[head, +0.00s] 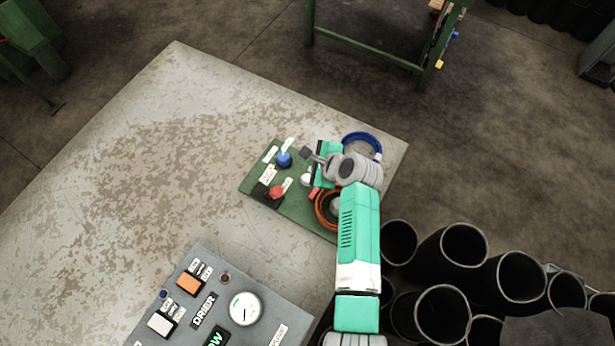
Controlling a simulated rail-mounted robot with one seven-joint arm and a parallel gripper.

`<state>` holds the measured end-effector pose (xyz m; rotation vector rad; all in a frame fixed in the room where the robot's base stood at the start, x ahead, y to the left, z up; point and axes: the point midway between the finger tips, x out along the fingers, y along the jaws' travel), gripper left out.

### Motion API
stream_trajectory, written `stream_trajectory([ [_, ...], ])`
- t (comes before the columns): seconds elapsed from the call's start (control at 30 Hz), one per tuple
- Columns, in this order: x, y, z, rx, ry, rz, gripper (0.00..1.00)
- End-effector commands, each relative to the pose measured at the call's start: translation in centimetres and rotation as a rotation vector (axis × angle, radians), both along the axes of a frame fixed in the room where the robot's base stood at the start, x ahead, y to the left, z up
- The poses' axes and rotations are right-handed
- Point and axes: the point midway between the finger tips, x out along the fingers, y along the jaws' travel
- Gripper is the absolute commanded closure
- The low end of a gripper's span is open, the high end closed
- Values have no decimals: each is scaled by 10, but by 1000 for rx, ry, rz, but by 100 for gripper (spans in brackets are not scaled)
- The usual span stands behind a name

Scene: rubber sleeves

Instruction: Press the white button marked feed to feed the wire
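A green board (259,170) lies on the worn table and carries several buttons with small labels. A small white round button (306,180) sits near its middle, partly beside the arm. A blue button (284,160) stands to its upper left and a red button (277,192) to its lower left. The labels are too small to read, so I cannot confirm which says feed. My gripper (306,153) is above the board, just above the white button in the picture. Its dark tip looks narrow; whether the fingers are open or shut is unclear. I see no clear contact with the white button.
An orange wire coil (324,215) and a blue coil (366,138) lie at the board's right side. A grey drier panel (262,332) with a gauge and switches stands at the bottom. Black tubes (466,240) fill the lower right. The table's left (150,130) is clear.

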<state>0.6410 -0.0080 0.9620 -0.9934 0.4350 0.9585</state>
Motion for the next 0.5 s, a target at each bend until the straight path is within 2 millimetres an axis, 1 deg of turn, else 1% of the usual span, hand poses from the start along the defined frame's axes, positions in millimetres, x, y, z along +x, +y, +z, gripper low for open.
stream_trajectory([
  [0.03, 0, 0, -9, 0, 0, 0, 100],
  [0.5, 0, 0, -71, 1, 0, -1, 100],
])
